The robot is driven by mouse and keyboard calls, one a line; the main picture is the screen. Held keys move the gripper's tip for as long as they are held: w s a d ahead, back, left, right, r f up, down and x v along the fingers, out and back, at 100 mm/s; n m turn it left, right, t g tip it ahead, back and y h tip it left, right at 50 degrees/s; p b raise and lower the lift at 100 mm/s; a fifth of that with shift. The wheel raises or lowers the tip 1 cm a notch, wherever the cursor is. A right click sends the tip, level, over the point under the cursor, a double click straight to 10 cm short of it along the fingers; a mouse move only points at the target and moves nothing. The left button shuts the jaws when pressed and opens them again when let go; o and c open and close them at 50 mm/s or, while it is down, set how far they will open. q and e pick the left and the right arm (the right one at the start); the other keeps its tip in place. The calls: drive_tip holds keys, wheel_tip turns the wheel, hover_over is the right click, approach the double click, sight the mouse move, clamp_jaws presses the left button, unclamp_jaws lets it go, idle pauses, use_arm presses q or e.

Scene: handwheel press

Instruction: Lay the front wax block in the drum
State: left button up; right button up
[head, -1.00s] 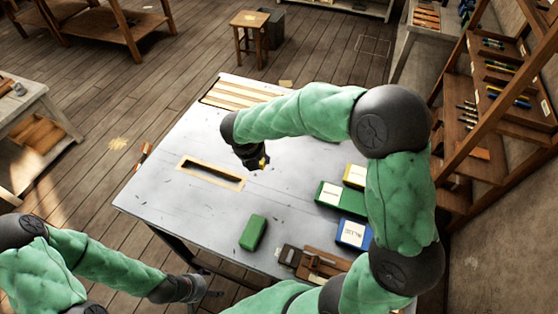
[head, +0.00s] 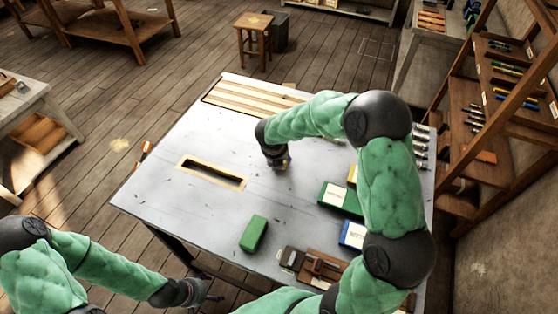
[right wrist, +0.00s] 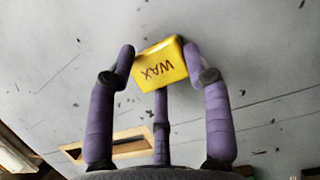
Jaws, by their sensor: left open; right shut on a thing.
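The yellow wax block (right wrist: 160,64), lettered WAX, is gripped between the purple fingers of my right gripper (right wrist: 160,75) in the right wrist view. In the head view my right gripper (head: 278,164) hangs over the middle of the grey table (head: 200,225), and the block is mostly hidden there. I cannot tell its height above the table. My left gripper (head: 205,296) is open and empty, off the table's front left edge. I see no drum that I can make out in either view.
A wood-rimmed slot (head: 212,173) opens in the table left of my right gripper. A green block (head: 254,233) lies near the front. A green-and-white box (head: 338,197) and a blue-and-white box (head: 352,234) stand at the right, partly behind my right arm.

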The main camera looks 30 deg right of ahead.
drive_tip(key=shift+f, duration=0.25)
drive_tip(key=shift+r, duration=0.1)
drive_tip(key=o, duration=1.3)
